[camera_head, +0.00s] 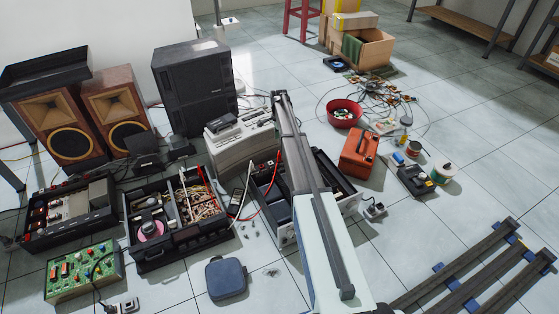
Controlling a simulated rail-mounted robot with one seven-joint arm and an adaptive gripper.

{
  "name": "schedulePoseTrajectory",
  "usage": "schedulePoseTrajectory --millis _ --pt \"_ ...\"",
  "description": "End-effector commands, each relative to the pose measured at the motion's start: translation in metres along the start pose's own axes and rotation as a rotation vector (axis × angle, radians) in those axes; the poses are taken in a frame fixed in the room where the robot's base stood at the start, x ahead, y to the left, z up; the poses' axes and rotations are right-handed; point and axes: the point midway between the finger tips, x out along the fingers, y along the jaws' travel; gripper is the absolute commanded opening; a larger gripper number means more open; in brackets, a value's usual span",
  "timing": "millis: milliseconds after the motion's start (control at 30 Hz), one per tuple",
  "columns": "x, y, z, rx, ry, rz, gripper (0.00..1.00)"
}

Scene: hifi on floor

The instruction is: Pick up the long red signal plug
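I cannot pick out the long red signal plug for certain. A thin red piece (200,171) stands up at the back right of the open black case (140,250); it is too small to tell what it is. A red cable (279,170) curves down beside an opened device, just left of my arm. My arm reaches from the bottom edge up through the middle of the picture and covers part of that device. My gripper's fingers cannot be made out.
Speakers stand at the back left. A green circuit board (82,270) and a dark blue pouch (226,278) lie in front. An orange box (359,153), a red bowl (343,113) and tangled wires lie right. Dark rails fill the lower right. Tiles right of centre are clear.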

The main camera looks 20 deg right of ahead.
Motion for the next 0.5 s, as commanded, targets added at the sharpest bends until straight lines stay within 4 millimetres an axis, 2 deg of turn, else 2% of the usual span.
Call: schedulePoseTrajectory --millis 33,200,333,500 --pt "0.015 0.0 0.0 0.0 0.0 0.001 0.31" --pt "0.048 0.0 0.0 -0.001 0.0 0.001 0.31" --pt "0.063 0.0 0.0 -0.001 0.0 -0.001 0.31" --pt "0.07 0.0 0.0 -0.001 0.0 -0.001 0.31"
